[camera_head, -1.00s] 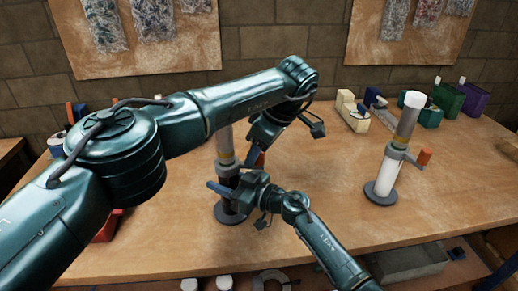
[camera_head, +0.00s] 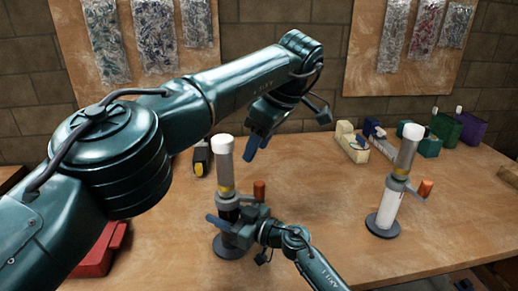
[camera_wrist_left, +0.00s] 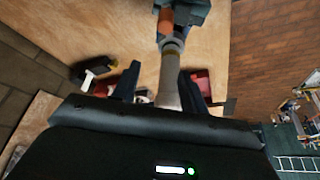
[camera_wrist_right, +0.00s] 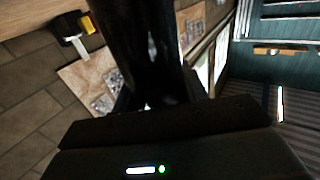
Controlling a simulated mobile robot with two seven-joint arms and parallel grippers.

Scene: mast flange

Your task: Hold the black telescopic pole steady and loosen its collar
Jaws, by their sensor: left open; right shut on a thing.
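The black telescopic pole (camera_head: 229,242) stands upright on a round dark base, with a grey upper tube, white top and yellow ring. Its grey collar (camera_head: 229,198) has an orange-tipped lever (camera_head: 259,190) pointing right. My right gripper (camera_head: 232,226) is shut on the black lower tube below the collar. In the right wrist view the black tube (camera_wrist_right: 140,45) fills the space between its fingers. My left gripper (camera_head: 258,143) is open and empty, above and right of the pole top. In the left wrist view the grey tube (camera_wrist_left: 168,88) shows between its fingers, with the collar (camera_wrist_left: 172,45) beyond.
A similar white pole (camera_head: 387,208) with its own orange-tipped lever stands to the right. A red bin (camera_head: 95,258) is at the left. Cream, green and purple items line the back right. A black-and-yellow tool (camera_head: 201,160) lies behind the pole. Table between the poles is clear.

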